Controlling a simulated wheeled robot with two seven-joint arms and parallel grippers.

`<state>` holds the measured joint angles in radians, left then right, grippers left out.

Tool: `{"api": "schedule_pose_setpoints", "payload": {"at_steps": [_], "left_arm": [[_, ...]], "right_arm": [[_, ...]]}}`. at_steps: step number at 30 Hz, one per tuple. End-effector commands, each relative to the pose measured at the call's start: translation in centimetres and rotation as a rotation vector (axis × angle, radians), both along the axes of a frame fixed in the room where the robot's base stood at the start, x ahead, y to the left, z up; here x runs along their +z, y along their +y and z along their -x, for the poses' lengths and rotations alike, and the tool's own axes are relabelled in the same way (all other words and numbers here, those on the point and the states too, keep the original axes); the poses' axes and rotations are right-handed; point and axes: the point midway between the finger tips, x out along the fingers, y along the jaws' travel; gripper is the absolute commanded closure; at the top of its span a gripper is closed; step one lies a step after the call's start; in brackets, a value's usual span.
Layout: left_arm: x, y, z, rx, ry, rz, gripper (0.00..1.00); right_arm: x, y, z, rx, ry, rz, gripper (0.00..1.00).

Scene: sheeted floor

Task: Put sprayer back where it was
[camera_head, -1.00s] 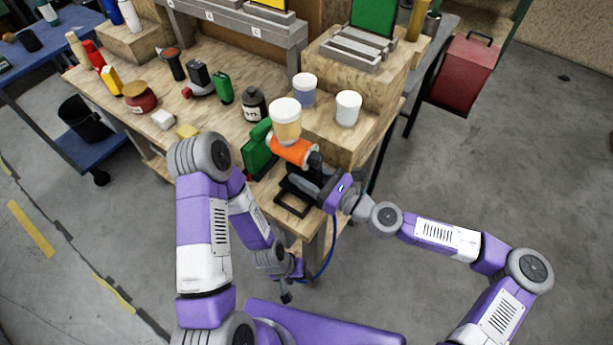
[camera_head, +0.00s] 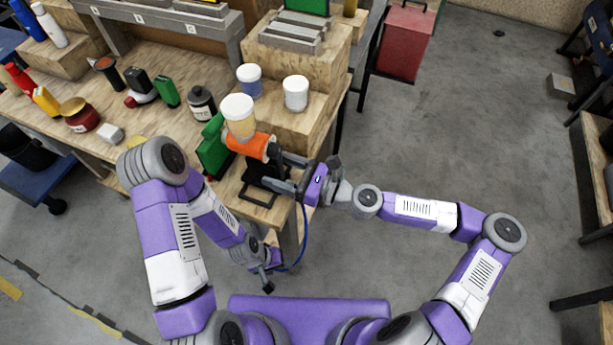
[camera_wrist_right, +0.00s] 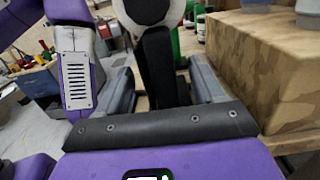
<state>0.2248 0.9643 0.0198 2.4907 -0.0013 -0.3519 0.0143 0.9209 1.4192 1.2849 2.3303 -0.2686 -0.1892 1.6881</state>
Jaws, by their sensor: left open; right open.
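The sprayer, with an orange body (camera_head: 250,145), a cream cup (camera_head: 238,112) on top and a black handle (camera_head: 266,170), stands upright at the near corner of the wooden workbench. A black frame (camera_head: 257,198) lies at its foot; I cannot tell how the two join. My right gripper (camera_head: 278,173) is open, its fingers on either side of the handle. In the right wrist view the black handle (camera_wrist_right: 157,65) rises between the spread grey fingers, with gaps beside it. My left gripper (camera_head: 265,278) is open and empty, low in front of the bench.
A green object (camera_head: 212,150) stands close left of the sprayer. A dark bottle (camera_head: 201,104), a white-lidded blue jar (camera_head: 249,80) and a white jar (camera_head: 295,93) on a wooden block are behind it.

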Motion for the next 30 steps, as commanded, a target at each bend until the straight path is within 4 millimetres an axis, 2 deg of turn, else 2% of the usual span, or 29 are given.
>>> {"api": "schedule_pose_setpoints", "payload": {"at_steps": [1,6,13,18,30], "left_arm": [[0.4,0.0,0.0,0.0,0.0,0.0,0.39],[1.0,0.0,0.0,0.0,0.0,0.0,0.39],[1.5,0.0,0.0,0.0,0.0,0.0,0.39],[1.6,0.0,0.0,0.0,0.0,0.0,0.39],[1.6,0.0,0.0,0.0,0.0,0.0,0.39]], "right_arm": [[0.1,-1.1,0.3,-0.004,0.003,-0.002,0.32],[-0.1,-3.9,1.3,-0.005,0.001,0.0,0.32],[-0.3,-6.6,2.4,-0.002,0.0,0.0,0.32],[-0.4,-7.5,2.8,0.0,0.0,-0.001,0.32],[-0.4,-7.6,2.8,0.001,-0.001,-0.001,0.32]]}}
